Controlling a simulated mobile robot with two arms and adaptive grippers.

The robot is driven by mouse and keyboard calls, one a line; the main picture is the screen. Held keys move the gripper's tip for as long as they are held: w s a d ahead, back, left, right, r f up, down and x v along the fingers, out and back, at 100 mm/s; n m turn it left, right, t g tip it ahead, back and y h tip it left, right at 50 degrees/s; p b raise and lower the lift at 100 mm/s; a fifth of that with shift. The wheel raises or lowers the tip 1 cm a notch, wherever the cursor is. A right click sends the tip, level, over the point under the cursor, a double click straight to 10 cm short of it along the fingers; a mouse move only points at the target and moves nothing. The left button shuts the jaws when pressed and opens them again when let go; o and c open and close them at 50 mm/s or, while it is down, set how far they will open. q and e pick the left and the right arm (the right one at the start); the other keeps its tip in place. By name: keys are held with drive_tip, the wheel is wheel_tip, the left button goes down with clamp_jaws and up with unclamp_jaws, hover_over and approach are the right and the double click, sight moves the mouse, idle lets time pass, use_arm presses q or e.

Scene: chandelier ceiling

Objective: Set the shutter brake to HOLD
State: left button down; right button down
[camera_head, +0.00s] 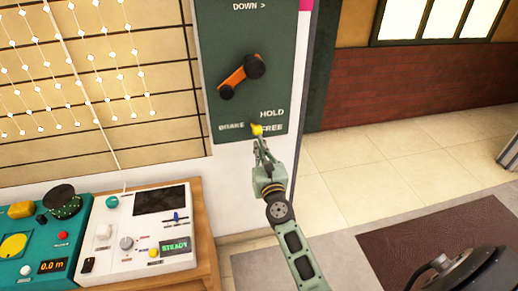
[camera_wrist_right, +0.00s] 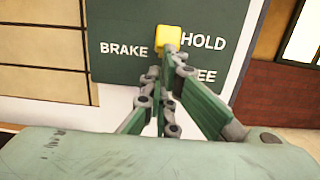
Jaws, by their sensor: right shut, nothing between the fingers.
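The shutter brake is a yellow knob (camera_head: 257,129) low on a dark green panel (camera_head: 268,92). It sits right of the word BRAKE and left of HOLD and FREE. In the right wrist view the yellow knob (camera_wrist_right: 168,36) is about level with HOLD, and FREE is partly hidden by my fingers. My right gripper (camera_head: 259,143) is shut and empty, its fingertips just below the knob and at or very close to it; I cannot tell whether they touch. The fingertips (camera_wrist_right: 168,50) overlap the knob's lower edge in the right wrist view. My left gripper is not in view.
Above the brake, the panel carries an orange crank (camera_head: 234,82) with black ends. At lower left, a white console (camera_head: 120,262) and a teal box (camera_head: 38,278) stand on a wooden table (camera_head: 207,262). Tiled floor (camera_head: 365,165) lies open to the right.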

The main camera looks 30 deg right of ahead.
drive_tip(key=shift+r+p, duration=0.3)
drive_tip(key=shift+r, duration=0.15)
drive_tip(key=shift+s, duration=0.1)
drive_tip(key=v, duration=1.2)
idle(0.4)
